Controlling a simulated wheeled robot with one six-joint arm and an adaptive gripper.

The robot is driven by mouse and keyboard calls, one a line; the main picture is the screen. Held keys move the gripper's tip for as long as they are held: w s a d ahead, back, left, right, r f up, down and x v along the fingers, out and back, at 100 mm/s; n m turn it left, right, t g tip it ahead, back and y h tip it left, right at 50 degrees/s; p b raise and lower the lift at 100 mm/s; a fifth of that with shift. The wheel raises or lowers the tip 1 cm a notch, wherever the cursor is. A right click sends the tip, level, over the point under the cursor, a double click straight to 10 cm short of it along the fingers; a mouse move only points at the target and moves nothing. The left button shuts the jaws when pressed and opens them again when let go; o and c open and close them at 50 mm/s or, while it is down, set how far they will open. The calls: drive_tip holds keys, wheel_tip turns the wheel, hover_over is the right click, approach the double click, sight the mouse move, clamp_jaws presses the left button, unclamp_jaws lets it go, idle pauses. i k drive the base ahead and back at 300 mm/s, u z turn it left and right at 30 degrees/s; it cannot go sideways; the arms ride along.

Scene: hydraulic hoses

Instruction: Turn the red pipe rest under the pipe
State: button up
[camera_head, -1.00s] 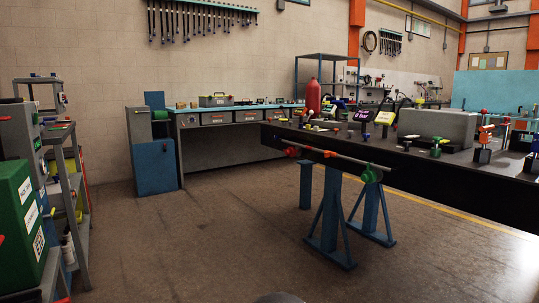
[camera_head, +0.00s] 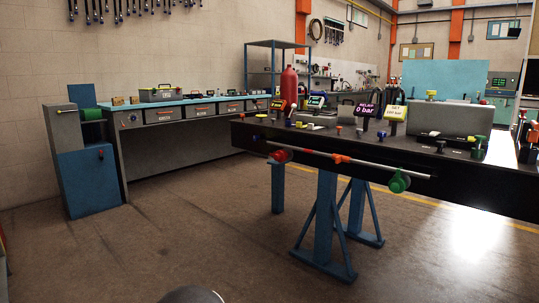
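A thin grey pipe (camera_head: 312,151) runs along the front side of the dark table, sloping down to the right in the picture. The red pipe rest (camera_head: 281,156) is at the pipe's left part, against the table side. An orange piece (camera_head: 341,158) sits at the pipe's middle, and a green round piece (camera_head: 399,182) is near its right end. The red rest is small here, and I cannot tell which way it is turned or whether it touches the pipe. My gripper is not in view.
The dark table (camera_head: 450,191) stands on blue trestle legs (camera_head: 326,215) and carries a red cylinder (camera_head: 289,88), a grey block and small display signs. A workbench (camera_head: 150,150) and blue cabinet (camera_head: 90,183) stand at the left. The floor before the table is clear.

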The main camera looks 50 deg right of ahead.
sight(281, 156)
drive_tip(key=z, duration=0.6)
drive_tip(key=i, duration=1)
drive_tip(key=z, duration=1)
